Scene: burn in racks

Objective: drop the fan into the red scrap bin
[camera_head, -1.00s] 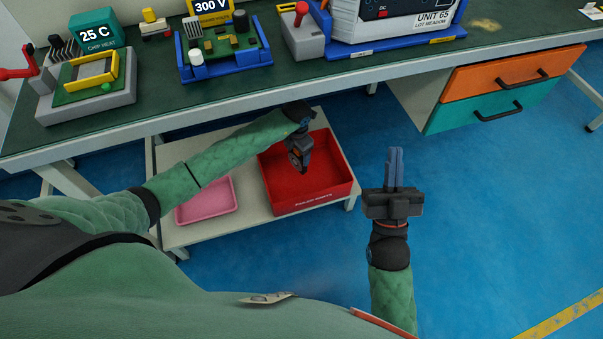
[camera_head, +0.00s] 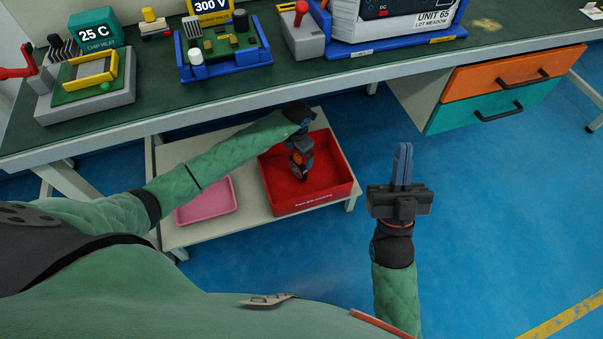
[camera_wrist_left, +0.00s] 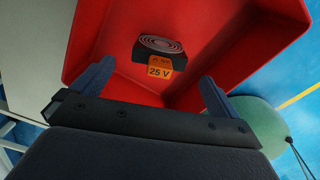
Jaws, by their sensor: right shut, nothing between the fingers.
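The fan (camera_wrist_left: 160,45), a dark block with a ringed face and an orange 25 V label, is inside the red scrap bin (camera_head: 318,202) in the left wrist view. It is beyond my left fingertips and apart from them; I cannot tell whether it touches the bin's floor. My left gripper (camera_head: 299,170) points down into the bin; in the left wrist view its fingers (camera_wrist_left: 158,82) are spread wide with nothing between them. In the head view my gripper largely hides the fan. My right gripper (camera_head: 402,165) is shut and empty, over the blue floor right of the bin.
The bin stands on a low pale shelf (camera_head: 252,212) beside a pink tray (camera_head: 207,201). The green workbench (camera_head: 150,115) above carries several devices, and its edge is close to my left wrist. Orange and teal drawers (camera_head: 510,85) hang at right. The blue floor at right is clear.

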